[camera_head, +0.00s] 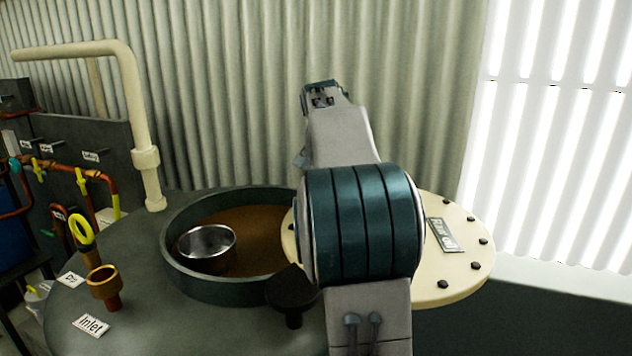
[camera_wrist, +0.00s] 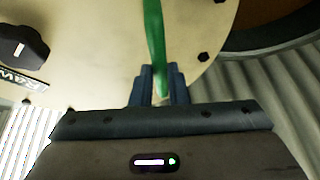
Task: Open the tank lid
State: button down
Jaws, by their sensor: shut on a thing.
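The tank (camera_head: 130,255) is dark and has a round raised rim (camera_head: 225,290). The tank lid (camera_head: 455,275) is a cream disc with dark bolts and a "Raw oil" label. It is swung to the right, overlapping only the right part of the opening, with brown contents (camera_head: 265,225) visible inside. In the wrist view the lid (camera_wrist: 100,60) fills the upper left. My gripper (camera_wrist: 158,85) is shut on a green handle (camera_wrist: 154,40) at the lid. In the head view my arm hides the gripper and the handle.
A metal cup (camera_head: 207,242) sits within the opening. A brass inlet fitting (camera_head: 104,284) and a cream pipe (camera_head: 140,110) stand left. A black knob (camera_wrist: 22,45) is on the lid. A corrugated wall (camera_head: 240,80) stands behind; a bright slatted window (camera_head: 560,130) is right.

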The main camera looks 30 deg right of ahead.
jog(key=shift+s+d+m, duration=0.4)
jog(key=shift+s+d, duration=0.2)
jog(key=shift+s, duration=0.1)
jog(key=c, duration=1.4)
grip_release()
jog(key=shift+r, duration=0.1)
jog(key=v, duration=1.3)
jog(key=shift+a+r, duration=0.2)
jog(key=shift+r, duration=0.2)
jog(key=shift+w, duration=0.15)
